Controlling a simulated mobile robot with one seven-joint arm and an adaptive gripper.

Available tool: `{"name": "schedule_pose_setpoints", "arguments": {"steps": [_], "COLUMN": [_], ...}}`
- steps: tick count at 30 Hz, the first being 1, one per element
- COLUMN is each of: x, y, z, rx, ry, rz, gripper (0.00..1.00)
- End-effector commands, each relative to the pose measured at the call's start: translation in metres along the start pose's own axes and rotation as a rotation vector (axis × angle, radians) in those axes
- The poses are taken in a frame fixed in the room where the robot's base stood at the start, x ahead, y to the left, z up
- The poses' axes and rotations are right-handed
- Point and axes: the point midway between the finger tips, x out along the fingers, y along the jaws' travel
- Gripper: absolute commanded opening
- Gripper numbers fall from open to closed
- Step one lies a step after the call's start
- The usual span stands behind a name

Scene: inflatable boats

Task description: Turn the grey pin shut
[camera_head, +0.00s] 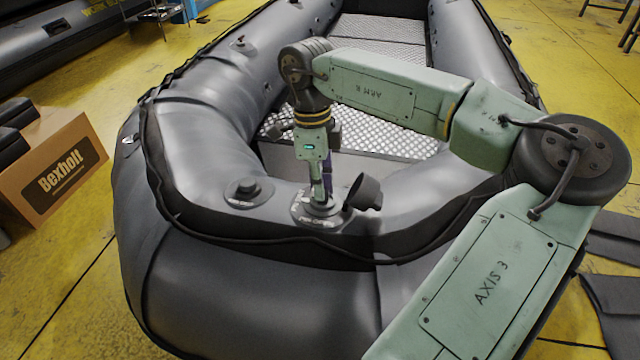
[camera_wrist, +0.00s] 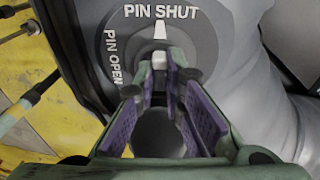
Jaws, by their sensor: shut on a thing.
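The valve (camera_head: 318,212) sits on the grey boat's rounded near end, and my gripper (camera_head: 319,196) points down onto it. In the wrist view my gripper (camera_wrist: 157,85) has its purple-padded fingers closed in on the grey pin (camera_wrist: 159,66), which they mostly hide. The valve's dark ring (camera_wrist: 118,25) reads PIN SHUT at the top and PIN OPEN at the left. A white mark (camera_wrist: 159,31) stands just under PIN SHUT, and a smaller white mark between the fingertips appears in line with it. A black cap (camera_head: 365,193) stands open at the valve's right.
A second, closed valve (camera_head: 247,190) is on the tube to the left. The boat's tube (camera_head: 190,150) curves round a metal checkered floor (camera_head: 385,45). A cardboard box (camera_head: 55,165) stands on the yellow floor at the left. Dark flat pieces (camera_head: 615,300) lie at the right.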

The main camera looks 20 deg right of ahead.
Motion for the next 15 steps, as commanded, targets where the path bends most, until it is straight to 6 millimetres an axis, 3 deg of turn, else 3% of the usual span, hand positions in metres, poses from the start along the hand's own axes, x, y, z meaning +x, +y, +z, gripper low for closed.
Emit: {"name": "schedule_pose_setpoints", "arguments": {"steps": [15], "x": [-0.0004], "y": [-0.0005], "z": [-0.0005], "rx": [0.041], "ry": [0.001], "rz": [0.004], "gripper": [0.0]}}
